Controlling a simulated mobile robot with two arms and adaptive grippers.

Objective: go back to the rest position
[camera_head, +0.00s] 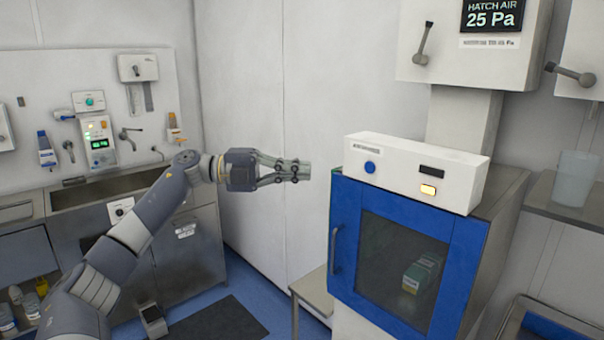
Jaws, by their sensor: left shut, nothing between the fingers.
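My left arm comes in from the lower left and stretches to the middle of the view. My left gripper (300,170) points to the right, held in the air in front of the white wall. Its fingers are together and hold nothing. It is apart from the blue-framed cabinet to its right. My right gripper is not in view.
The blue-framed cabinet (454,270) has a shut glass door with boxes (420,273) behind it, and a handle (335,250) on its left side. A metal sink counter (190,240) stands at left. A beaker (575,178) stands on the right shelf. A small table (312,290) stands beside the cabinet.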

